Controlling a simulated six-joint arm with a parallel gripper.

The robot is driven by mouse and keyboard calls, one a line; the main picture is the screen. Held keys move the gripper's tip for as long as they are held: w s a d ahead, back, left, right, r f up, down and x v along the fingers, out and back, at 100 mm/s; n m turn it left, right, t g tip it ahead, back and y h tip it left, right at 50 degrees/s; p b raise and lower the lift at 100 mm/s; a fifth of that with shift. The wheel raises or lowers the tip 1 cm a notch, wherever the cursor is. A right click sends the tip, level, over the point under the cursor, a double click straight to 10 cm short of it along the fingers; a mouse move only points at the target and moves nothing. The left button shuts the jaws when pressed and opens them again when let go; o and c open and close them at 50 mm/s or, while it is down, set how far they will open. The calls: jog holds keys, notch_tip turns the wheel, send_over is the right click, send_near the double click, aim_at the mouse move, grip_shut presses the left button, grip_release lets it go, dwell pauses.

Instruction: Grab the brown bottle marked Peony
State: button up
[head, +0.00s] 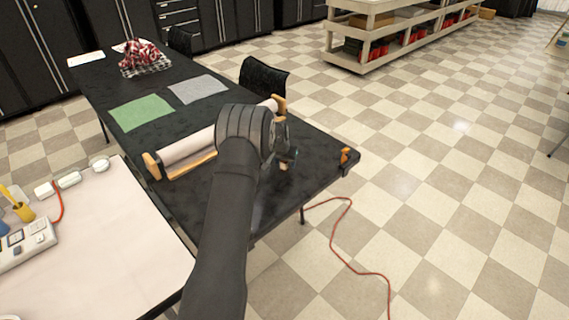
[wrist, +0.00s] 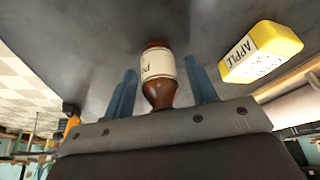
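A brown bottle (wrist: 157,92) with a cream label shows in the wrist view; only a "P" and part of another letter are readable. It lies between the two blue fingers of my gripper (wrist: 163,90), its narrow end toward the palm. The fingers are open, with a gap visible on each side of the bottle. In the head view my gripper (head: 287,157) is low over the near right part of the black table (head: 320,158). My arm and gripper mostly hide the bottle there.
A yellow block marked "APPLE" (wrist: 262,52) lies right of the bottle in the wrist view. A paper roll on a wooden holder (head: 188,146) lies left of my gripper. An orange item (head: 346,155) is at the table's right corner. Green (head: 140,112) and grey (head: 198,89) sheets lie farther back.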

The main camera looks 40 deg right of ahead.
jog(key=c, duration=0.9)
jog(key=shift+o, duration=0.2)
jog(key=shift+r, duration=0.1)
